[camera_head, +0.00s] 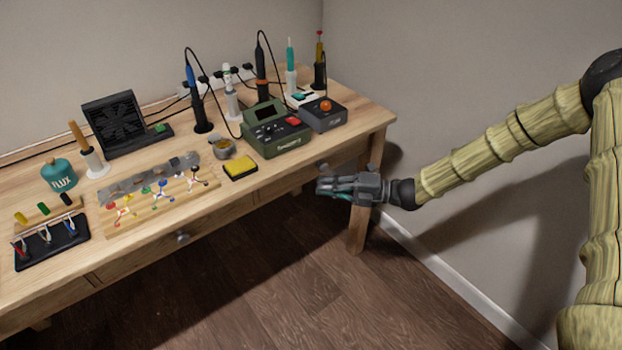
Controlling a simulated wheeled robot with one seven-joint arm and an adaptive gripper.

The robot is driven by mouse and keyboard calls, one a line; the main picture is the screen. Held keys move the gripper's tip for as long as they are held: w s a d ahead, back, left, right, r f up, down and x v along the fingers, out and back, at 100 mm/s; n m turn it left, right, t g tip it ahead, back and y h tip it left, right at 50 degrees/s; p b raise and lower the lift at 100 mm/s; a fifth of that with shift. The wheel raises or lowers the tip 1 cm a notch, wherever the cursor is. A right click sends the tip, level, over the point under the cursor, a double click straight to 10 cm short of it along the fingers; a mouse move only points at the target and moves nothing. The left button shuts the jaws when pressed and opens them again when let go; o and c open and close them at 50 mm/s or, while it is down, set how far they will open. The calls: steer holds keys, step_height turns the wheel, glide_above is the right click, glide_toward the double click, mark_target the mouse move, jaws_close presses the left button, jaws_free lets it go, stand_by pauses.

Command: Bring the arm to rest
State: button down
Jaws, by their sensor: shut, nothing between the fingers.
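My gripper (338,186) is shut and empty. It points left, in front of the right end of the wooden workbench (365,118), and shows over the front edge near the right leg. It looks apart from the bench, though the exact gap is hard to tell. My arm (500,145) reaches to it from the right side of the picture, sloping down to the left.
A green soldering station (275,133), a yellow sponge (241,167), a wooden board with coloured parts (160,203), a fan unit (115,122) and a flux jar (59,176) stand on the bench. The floor (290,270) before it is clear. A wall (450,80) stands behind my arm.

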steer(key=v, duration=0.6)
steer(key=shift+d+f, duration=0.15)
steer(key=shift+d, duration=0.1)
steer(key=s+a+f+n+g+h, duration=0.35)
steer(key=s+f+n, duration=0.25)
steer(key=s+f, duration=0.45)
steer(key=s+d+f+n+g+h, duration=0.2)
steer(key=s+f+n+h, duration=0.3)
steer(key=s+f+n, duration=0.4)
steer(key=s+d+f+n+g+h, duration=0.25)
steer(key=s+f+n+h, duration=0.35)
steer(key=s, duration=0.5)
steer(key=s+d+f+n+t+h, duration=0.1)
steer(key=s+d+f+n+t, duration=0.2)
steer(key=n, duration=0.6)
steer(key=s+d+n+t+h, duration=0.1)
steer(key=s+d+n+h, duration=0.1)
steer(key=s+n, duration=0.5)
step_height(320, 180, up, 15)
steer(key=w+n+p, duration=0.1)
steer(key=p, duration=1.5)
steer(key=shift+w+r, duration=0.2)
steer(key=shift+w, duration=0.1)
steer(key=shift+d, duration=0.1)
